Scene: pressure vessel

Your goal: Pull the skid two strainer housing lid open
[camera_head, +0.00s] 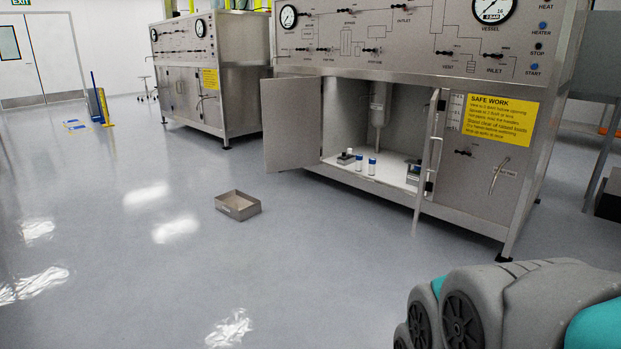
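The near skid (400,75) is a steel cabinet with a panel of gauges and labelled valves. Its left door (291,122) stands swung out to the left, and its right door (429,155) stands out nearly edge-on. Inside hangs a grey cylindrical housing (378,103) with a narrow lower stem. Its top is hidden by the cabinet, so I cannot tell whether it has a lid. A farther skid (185,95) stands behind at left with its doors appearing shut. I cannot read which skid is two. My gripper is not in view; only my grey and teal arm shows at bottom right.
On the cabinet floor are small white-and-blue bottles (372,167), a dark block (345,157) and a dark-and-blue item (413,173). An open grey tray (238,205) lies on the floor. A yellow safety sign (495,118) is on the skid.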

